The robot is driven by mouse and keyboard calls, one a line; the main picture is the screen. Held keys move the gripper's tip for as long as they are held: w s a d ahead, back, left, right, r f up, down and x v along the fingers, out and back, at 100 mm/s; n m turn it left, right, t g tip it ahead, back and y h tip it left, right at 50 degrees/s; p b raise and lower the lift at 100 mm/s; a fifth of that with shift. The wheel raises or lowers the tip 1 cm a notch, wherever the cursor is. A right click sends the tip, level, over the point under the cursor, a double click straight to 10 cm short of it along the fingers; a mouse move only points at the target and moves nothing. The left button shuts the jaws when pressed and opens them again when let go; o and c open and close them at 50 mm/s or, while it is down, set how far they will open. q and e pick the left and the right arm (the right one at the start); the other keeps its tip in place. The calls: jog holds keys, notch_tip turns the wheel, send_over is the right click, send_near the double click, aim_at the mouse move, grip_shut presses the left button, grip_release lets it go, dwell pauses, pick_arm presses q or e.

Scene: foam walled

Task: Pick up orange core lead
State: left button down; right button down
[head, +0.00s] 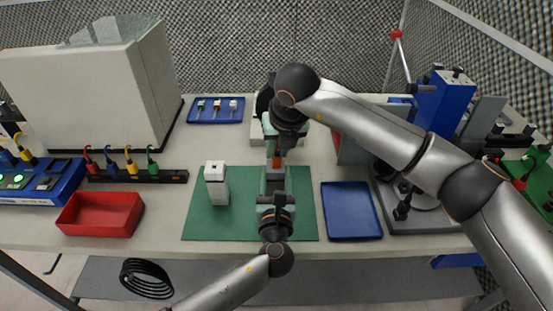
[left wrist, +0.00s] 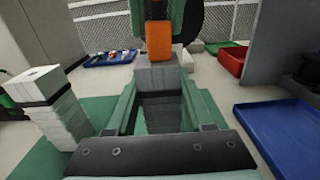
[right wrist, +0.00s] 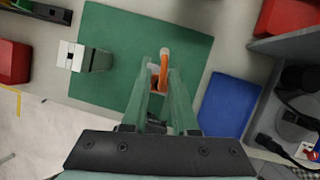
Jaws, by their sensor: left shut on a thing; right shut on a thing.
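The orange core lead (head: 276,162), as I take the orange piece to be, is between the fingers of my right gripper (head: 273,143), above the green mat (head: 205,222). In the right wrist view it shows as an orange hooked piece (right wrist: 165,62) at the fingertips. In the left wrist view it is an upright orange block (left wrist: 158,42). My left gripper (head: 274,182) is below and in front, shut on a grey ribbed block (left wrist: 158,78). The orange piece is just above this block; I cannot tell whether they touch.
A white block (head: 216,184) stands on the mat's left. A rack (head: 135,176) holds several coloured leads, beside a red tray (head: 100,214). Blue trays lie right (head: 350,210) and at the back (head: 216,110). Grey equipment (head: 430,205) stands far right.

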dwell(0.3)
notch_tip(320, 180, up, 10)
jog(key=shift+r, duration=0.1)
pick_arm(q)
jog(key=shift+c, duration=1)
grip_release()
